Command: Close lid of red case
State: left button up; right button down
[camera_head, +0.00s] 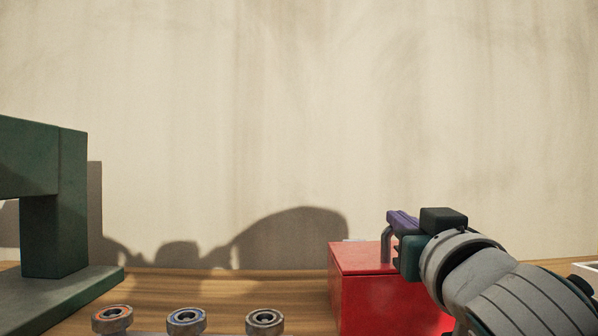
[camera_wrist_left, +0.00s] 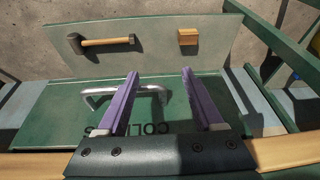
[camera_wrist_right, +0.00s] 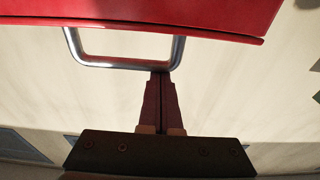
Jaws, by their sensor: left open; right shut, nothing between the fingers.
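The red case (camera_head: 375,300) stands at the right of the wooden table in the head view. Its top face looks flat, but I cannot tell if the lid is fully down. A grey metal handle (camera_head: 386,245) rises from the top face. My right gripper (camera_head: 398,217) is at this handle, shut and empty. In the right wrist view its fingertips (camera_wrist_right: 161,74) meet or nearly touch a corner of the handle (camera_wrist_right: 120,66), beside the red panel (camera_wrist_right: 150,15). My left gripper (camera_wrist_left: 158,72) is open and empty, seen only in the left wrist view.
Below my left gripper are a green surface with lettering (camera_wrist_left: 60,125) and a metal handle (camera_wrist_left: 100,95), a hammer (camera_wrist_left: 105,42) and a wooden block (camera_wrist_left: 188,36). A green stand (camera_head: 45,230) is at the head view's left. Three round metal parts (camera_head: 186,320) line the front.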

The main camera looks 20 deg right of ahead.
jog(key=shift+f, duration=0.7)
jog(key=shift+d+r, duration=0.1)
jog(key=shift+r, duration=0.05)
jog(key=r+p, duration=0.2)
jog(key=s+r+p, duration=0.1)
jog(key=shift+a+r, duration=0.2)
jog(key=shift+a, duration=0.05)
jog(key=s+a+r+n+g+y+p, duration=0.25)
jog(key=s+g+p, duration=0.55)
jog(key=s+p, duration=0.7)
jog(key=s+a+r+n+g+y+p, duration=0.15)
jog(key=s+a+g+p, duration=0.25)
jog(key=s+g+p, duration=0.7)
jog(key=s+r+t+p, duration=0.1)
jog(key=s+r+p, duration=0.1)
jog(key=r+p, duration=1.5)
jog(key=s+r+t+p, duration=0.2)
jog(key=r+p, duration=1.5)
jog(key=p, duration=0.2)
jog(key=shift+s+r+n+t+y, duration=0.25)
jog(key=shift+n+t+y, duration=0.05)
